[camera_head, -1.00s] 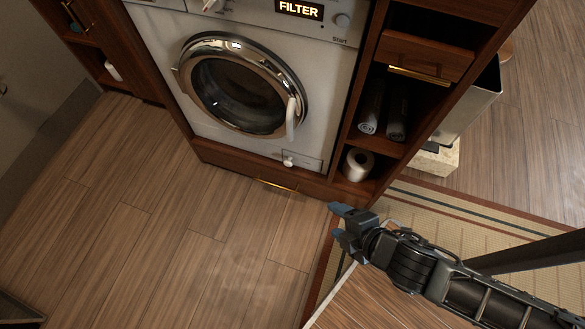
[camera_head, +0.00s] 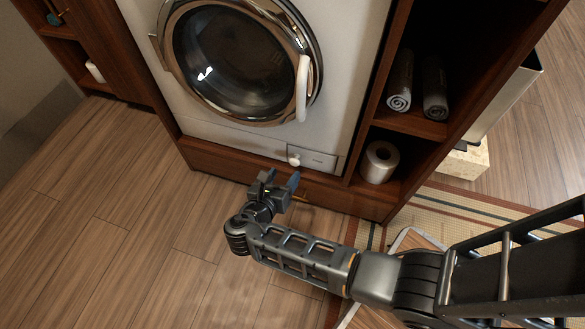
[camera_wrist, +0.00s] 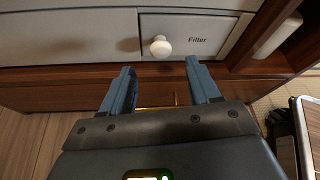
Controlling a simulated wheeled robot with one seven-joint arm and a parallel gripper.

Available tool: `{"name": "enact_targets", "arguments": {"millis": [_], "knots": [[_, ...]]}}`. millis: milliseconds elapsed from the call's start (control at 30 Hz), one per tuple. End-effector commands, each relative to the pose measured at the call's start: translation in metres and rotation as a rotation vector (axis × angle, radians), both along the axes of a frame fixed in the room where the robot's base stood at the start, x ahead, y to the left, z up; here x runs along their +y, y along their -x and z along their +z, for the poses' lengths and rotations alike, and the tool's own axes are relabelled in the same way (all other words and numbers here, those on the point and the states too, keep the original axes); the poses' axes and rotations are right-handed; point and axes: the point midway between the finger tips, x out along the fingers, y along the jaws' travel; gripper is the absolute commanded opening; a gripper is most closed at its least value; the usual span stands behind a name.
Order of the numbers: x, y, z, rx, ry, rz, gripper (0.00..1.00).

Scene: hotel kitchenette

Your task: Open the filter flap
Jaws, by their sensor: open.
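The filter flap (camera_head: 322,160) is a small pale panel at the bottom right of the washing machine (camera_head: 150,60), with a round white knob (camera_head: 294,160) at its left side. In the wrist view the flap (camera_wrist: 205,42) reads "Filter" and looks shut, and its knob (camera_wrist: 160,46) lies ahead between my fingers. My gripper (camera_head: 277,180) is open and empty, just below and in front of the knob, apart from it. In the wrist view the blue fingertips (camera_wrist: 160,68) point toward the flap.
A wooden plinth with a brass handle (camera_wrist: 158,107) runs under the machine. A paper roll (camera_head: 379,162) and rolled towels (camera_head: 417,85) fill shelves to the right. A striped rug (camera_head: 450,215) lies at the right. Floor at the left is clear.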

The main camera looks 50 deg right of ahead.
Motion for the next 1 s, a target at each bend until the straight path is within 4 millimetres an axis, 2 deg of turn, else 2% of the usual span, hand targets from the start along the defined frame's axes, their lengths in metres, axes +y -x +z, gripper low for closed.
{"name": "enact_targets", "arguments": {"millis": [300, 500, 833, 1000], "knots": [[-0.043, -0.011, -0.021, -0.002, -0.003, -0.005, 0.61], [-0.060, -0.017, -0.027, -0.002, -0.003, -0.002, 0.61], [-0.063, -0.018, -0.027, -0.002, -0.003, -0.001, 0.61], [-0.063, -0.018, -0.027, -0.002, -0.004, -0.001, 0.46]]}}
